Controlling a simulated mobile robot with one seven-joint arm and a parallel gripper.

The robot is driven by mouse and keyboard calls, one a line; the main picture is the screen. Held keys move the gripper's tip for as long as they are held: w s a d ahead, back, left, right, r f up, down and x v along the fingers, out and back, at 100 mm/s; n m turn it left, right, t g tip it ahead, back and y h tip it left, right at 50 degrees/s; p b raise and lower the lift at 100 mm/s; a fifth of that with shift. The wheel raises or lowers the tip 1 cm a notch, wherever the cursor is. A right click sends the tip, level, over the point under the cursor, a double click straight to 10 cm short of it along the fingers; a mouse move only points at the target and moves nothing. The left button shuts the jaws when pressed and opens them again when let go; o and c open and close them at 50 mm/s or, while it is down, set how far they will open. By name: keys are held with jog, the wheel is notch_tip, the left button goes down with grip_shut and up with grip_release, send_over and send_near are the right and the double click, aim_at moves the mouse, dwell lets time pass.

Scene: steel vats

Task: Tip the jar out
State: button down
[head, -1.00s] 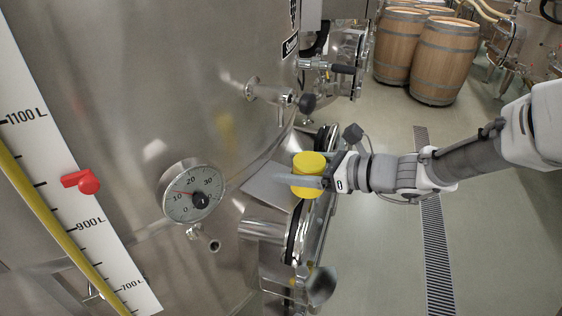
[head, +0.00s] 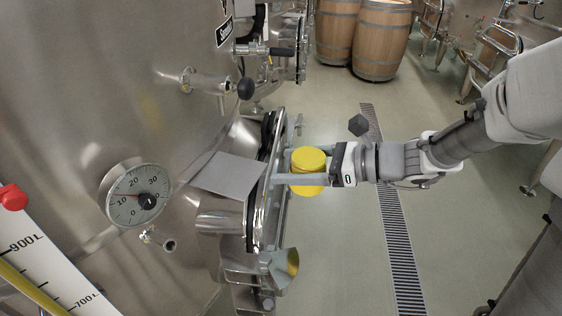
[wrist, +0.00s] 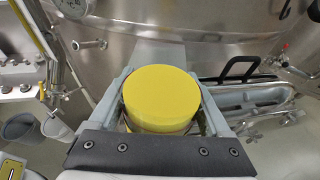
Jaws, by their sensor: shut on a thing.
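The jar is a short yellow cylinder (head: 308,158) with a flat yellow top facing up; it looks upright. My gripper (head: 286,165) is shut on it, one finger on each side, and holds it in the air. The jar is just right of the open hatch on the steel vat. In the wrist view the jar's round yellow top (wrist: 162,98) sits between the two grey fingers (wrist: 163,76). Its lower part is mostly hidden by the top and fingers.
A flat grey plate (head: 228,175) sticks out at the vat's hatch (head: 262,190), left of the jar. A dial gauge (head: 135,192) and a valve (head: 215,84) project from the vat. Barrels (head: 380,38) stand behind. A floor drain (head: 395,230) crosses open floor.

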jog(key=shift+s+d, duration=0.1)
jog(key=shift+d, duration=0.5)
jog(key=shift+d+f, duration=0.1)
jog(key=shift+d, duration=0.1)
jog(key=w+d+f+m+t, duration=0.1)
jog(key=w+d+f, duration=0.1)
jog(key=d+f, duration=0.2)
jog(key=w+d+f+m+t+h, duration=0.1)
jog(key=w+d+f+t, duration=0.1)
jog(key=f, duration=0.6)
jog(key=w+d+f+m+t+h, duration=0.1)
jog(key=w+d+f+m, duration=0.1)
jog(key=w+d+f, duration=0.2)
notch_tip(320, 180, down, 2)
jog(key=shift+d+f+t, duration=0.1)
jog(key=shift+d+t, duration=0.2)
jog(key=shift+d, duration=0.8)
jog(key=shift+s, duration=0.1)
